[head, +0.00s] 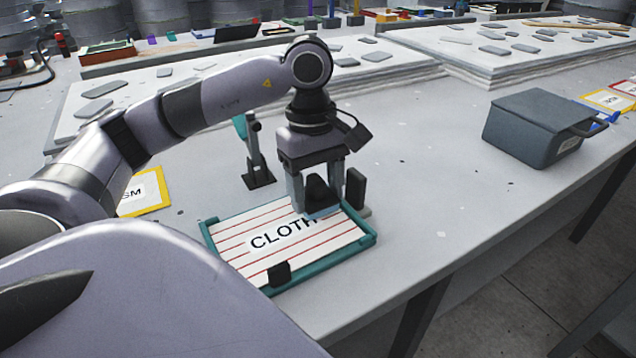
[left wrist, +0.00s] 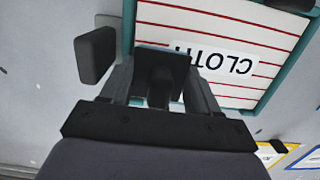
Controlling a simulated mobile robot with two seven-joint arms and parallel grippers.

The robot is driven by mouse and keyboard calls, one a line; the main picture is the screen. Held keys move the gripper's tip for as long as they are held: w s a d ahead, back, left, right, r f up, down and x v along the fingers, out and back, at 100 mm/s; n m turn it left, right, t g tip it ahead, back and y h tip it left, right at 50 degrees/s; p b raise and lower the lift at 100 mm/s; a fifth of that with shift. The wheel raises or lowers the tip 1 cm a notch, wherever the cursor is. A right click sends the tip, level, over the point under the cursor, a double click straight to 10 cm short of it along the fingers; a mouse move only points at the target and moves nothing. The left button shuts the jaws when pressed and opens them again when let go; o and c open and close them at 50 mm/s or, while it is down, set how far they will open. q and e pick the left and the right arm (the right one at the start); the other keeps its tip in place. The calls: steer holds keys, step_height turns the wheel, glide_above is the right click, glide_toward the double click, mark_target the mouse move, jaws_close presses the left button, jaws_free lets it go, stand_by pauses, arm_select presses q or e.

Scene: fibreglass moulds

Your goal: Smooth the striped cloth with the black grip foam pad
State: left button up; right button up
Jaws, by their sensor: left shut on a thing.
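The striped cloth (head: 235,247), white with red stripes and a CLOTH label, lies flat in a teal-rimmed tray (head: 330,258). It also shows in the left wrist view (left wrist: 215,18). My left gripper (head: 317,200) points down over the cloth's far right end, shut on the black grip of the foam pad (head: 318,190). The pad's flat blue-grey base (head: 324,213) lies at or just above the cloth, covering the label's end; contact cannot be told. In the left wrist view, the pad (left wrist: 160,58) sits between the fingers. My right gripper is not in view.
Black blocks stand at the tray's near edge (head: 279,273) and far right corner (head: 355,188). A teal tool on a dark stand (head: 257,170) is behind the tray. A yellow-edged card (head: 145,193) lies left. A grey lidded box (head: 540,125) stands right, with clear table between.

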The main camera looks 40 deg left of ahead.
mark_target(319, 179)
arm_select(q)
steer(key=shift+r+p, duration=1.9)
steer(key=shift+r, duration=1)
steer(key=shift+r, duration=0.1)
steer(key=shift+r+p, duration=1.25)
steer(key=shift+r, duration=0.25)
steer(key=shift+d+f, duration=0.1)
steer(key=shift+f, duration=0.05)
